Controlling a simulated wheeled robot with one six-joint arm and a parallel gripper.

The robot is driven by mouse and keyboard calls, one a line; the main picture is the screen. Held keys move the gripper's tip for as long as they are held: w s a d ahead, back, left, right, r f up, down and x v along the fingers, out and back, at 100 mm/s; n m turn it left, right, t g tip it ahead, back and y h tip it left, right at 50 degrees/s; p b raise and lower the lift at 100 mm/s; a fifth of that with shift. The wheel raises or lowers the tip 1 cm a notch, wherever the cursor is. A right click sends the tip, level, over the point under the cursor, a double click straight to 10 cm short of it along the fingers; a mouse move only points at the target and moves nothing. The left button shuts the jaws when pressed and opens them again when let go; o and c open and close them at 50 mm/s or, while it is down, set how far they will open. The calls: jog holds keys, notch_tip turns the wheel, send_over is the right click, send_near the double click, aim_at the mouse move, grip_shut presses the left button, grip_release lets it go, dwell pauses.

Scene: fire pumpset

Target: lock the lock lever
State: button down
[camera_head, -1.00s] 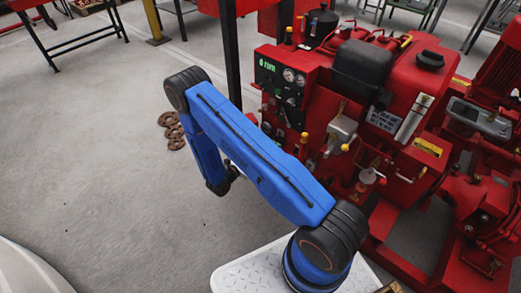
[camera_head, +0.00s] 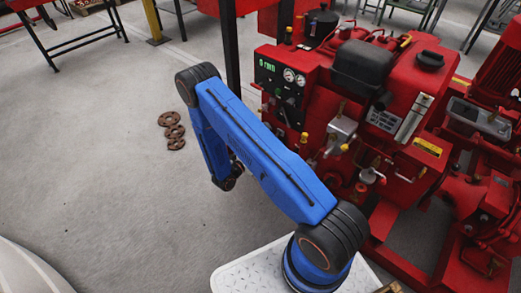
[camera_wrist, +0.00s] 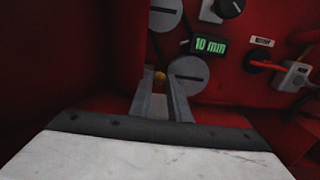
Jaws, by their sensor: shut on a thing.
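In the wrist view, my gripper (camera_wrist: 163,88) points at a red control panel (camera_wrist: 225,80). The knob may be the end of the lock lever; the rest of the lever is hidden by the fingers and shadow. A round slotted disc (camera_wrist: 188,74) is just to the right of the fingertips. In the head view my gripper is hidden by my blue arm, and the lever cannot be made out there.
A green "10 mm" display (camera_wrist: 210,45), a black knob (camera_wrist: 230,7) and a switch (camera_wrist: 297,76) are close by on the panel. The red pumpset (camera_head: 370,110) fills the right of the head view. Rusty discs (camera_head: 173,131) lie on open floor at the left.

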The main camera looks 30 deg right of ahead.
jog(key=shift+r+n, duration=0.1)
jog(key=shift+n, duration=0.2)
jog(key=shift+w+a+r+n, duration=0.2)
jog(key=shift+w+r+n, duration=0.25)
jog(key=shift+n, duration=2.1)
jog(key=shift+w+a+r+n, duration=0.2)
jog(key=shift+w+r+n, duration=0.2)
jog(key=shift+n, duration=2.2)
jog(key=shift+w+a+r+n, duration=0.2)
jog(key=shift+w+r+n, duration=0.2)
jog(key=shift+n, duration=2.15)
jog(key=shift+w, duration=0.1)
jog(key=c, duration=1.6)
grip_release()
jog(key=shift+f, duration=0.1)
jog(key=shift+c, duration=0.2)
jog(key=v, duration=1.7)
jog(key=shift+a, duration=0.2)
